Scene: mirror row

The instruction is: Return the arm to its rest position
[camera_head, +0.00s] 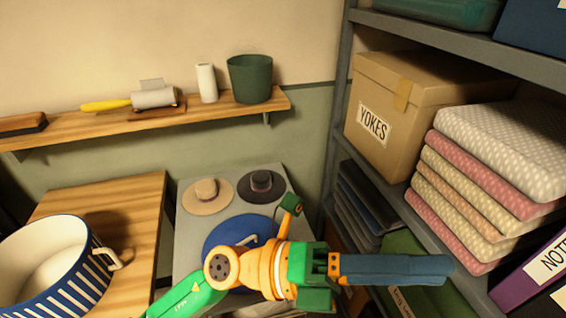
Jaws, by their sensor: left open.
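My left arm, green and orange, comes in from the bottom left. Its gripper (440,268) points right, with long dark blue fingers seen nearly edge-on, one mostly behind the other. The gripper is open, and I see nothing held in it. It stands in front of the lower shelf area, right of the grey surface; I cannot tell its distance from the shelf. My right gripper is not in view.
A grey surface (190,228) bears a tan hat (207,193), a dark hat (262,184) and a blue round thing (225,233), partly hidden by my arm. A striped pot (50,270) stands left. Shelving at right holds a YOKES box (415,85) and folded cloths (460,205).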

